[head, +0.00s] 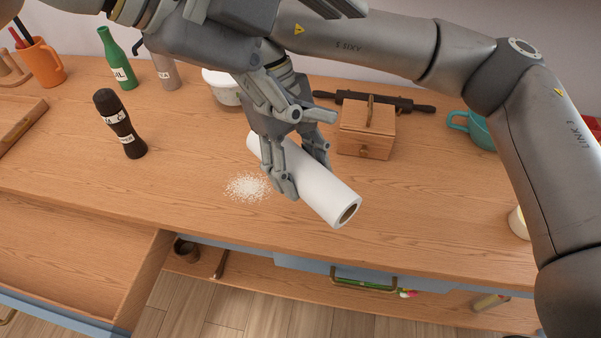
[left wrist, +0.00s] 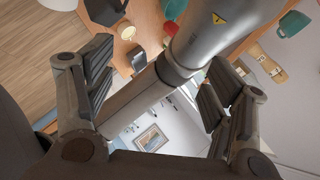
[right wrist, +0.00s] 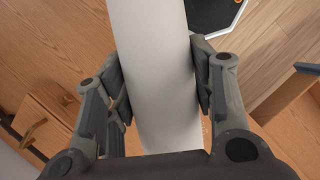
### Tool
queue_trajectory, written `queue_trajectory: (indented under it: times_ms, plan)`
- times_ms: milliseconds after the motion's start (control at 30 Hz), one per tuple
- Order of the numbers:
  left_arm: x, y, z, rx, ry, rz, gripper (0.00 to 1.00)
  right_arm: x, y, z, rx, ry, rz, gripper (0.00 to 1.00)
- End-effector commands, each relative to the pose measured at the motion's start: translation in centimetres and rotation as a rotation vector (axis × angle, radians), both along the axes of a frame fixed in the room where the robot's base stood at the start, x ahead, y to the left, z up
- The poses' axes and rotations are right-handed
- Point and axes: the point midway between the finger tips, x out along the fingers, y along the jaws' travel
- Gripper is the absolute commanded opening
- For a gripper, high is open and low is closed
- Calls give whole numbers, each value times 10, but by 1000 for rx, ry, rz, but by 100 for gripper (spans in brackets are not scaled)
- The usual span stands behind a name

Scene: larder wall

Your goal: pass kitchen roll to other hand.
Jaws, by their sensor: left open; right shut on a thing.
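The kitchen roll (head: 325,192) is a white cylinder with a brown core end, held tilted above the wooden counter in the head view. My right gripper (head: 288,168) is shut around its middle. In the right wrist view the roll (right wrist: 155,75) runs between both fingers of the right gripper (right wrist: 160,88). My left gripper (head: 335,8) is at the top edge of the head view, partly cut off, above the right arm and apart from the roll. In the left wrist view the left gripper (left wrist: 155,80) is open and empty, with my right arm's link beyond its fingers.
White grains (head: 248,187) lie on the counter beside the roll. A wooden box (head: 366,135), rolling pin (head: 410,104) and white bowl (head: 222,88) stand behind. A dark bottle (head: 120,125) and green bottle (head: 117,60) stand left. A drawer (head: 75,255) is open at front left.

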Motion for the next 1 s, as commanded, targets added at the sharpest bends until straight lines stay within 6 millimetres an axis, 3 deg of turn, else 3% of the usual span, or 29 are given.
queue_trajectory:
  times_ms: [33,133,333,567,1000]
  plan:
    - [-18,-3,-20,92,-16,-36,76,0,0,0,0,0,0,27]
    - [-42,1,-56,252,-37,-83,76,0,0,0,0,0,0,27]
    - [-62,18,-97,457,-78,-119,76,0,0,0,0,0,0,27]
    - [-59,16,-118,498,-84,-118,76,0,0,0,0,0,0,27]
    - [-35,-17,-186,494,-84,-118,76,0,0,0,0,0,0,27]
